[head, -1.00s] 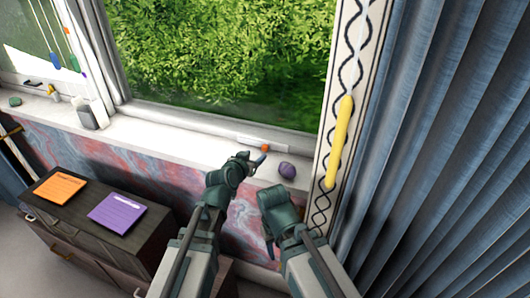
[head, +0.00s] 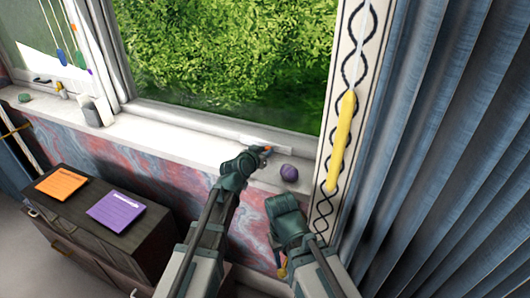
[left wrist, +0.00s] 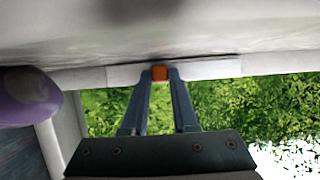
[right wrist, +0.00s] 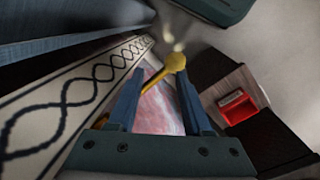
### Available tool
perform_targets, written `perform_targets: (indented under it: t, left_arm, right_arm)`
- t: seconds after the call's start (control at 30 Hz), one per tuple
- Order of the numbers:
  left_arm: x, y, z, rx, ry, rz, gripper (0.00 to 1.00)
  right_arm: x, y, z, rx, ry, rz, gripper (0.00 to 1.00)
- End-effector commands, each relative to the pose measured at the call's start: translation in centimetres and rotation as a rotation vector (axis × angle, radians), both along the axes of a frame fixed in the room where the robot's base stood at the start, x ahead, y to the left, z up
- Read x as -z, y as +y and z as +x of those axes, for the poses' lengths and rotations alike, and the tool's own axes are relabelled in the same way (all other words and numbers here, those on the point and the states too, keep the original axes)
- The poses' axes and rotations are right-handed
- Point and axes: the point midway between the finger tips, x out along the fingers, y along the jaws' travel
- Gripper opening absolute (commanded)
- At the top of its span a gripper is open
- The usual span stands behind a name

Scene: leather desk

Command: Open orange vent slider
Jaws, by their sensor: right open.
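The orange vent slider (head: 267,149) sits on a white vent strip (head: 250,139) along the bottom of the window frame. In the left wrist view the slider (left wrist: 159,73) is between my left fingertips, one on each side, and the white strip (left wrist: 210,69) runs to both sides. My left gripper (head: 262,152) appears shut on it; any small gap is too fine to see. My right gripper (head: 280,262) is low below the sill, away from the slider. In the right wrist view my right gripper (right wrist: 160,75) is open, with a yellow knobbed rod (right wrist: 175,62) seen between and beyond its fingers.
A purple round object (head: 289,173) lies on the sill right of my left gripper. A yellow handle (head: 341,140) hangs along the patterned trim. Blue curtains (head: 440,150) are at the right. A dark cabinet (head: 120,250) with orange and purple notes stands at lower left.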

Motion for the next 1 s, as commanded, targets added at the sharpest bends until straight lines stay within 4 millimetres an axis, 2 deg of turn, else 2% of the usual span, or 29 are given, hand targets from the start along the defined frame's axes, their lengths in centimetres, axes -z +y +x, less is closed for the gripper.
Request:
perform_targets:
  t: [0.03, 0.1, 1.0]
  left_arm:
    - [0.0, 0.0, -0.01, 0.0, 0.0, 0.0, 0.07]
    - [0.0, 0.0, 0.0, 0.0, 0.0, 0.0, 0.0]
    - [0.01, 0.0, -0.02, 0.0, 0.0, 0.0, 0.0]
  right_arm:
    - [0.0, 0.0, 0.0, 0.0, 0.0, 0.0, 0.5]
    - [0.0, 0.0, 0.0, 0.0, 0.0, 0.0, 0.5]
    - [0.0, 0.0, 0.0, 0.0, 0.0, 0.0, 0.5]
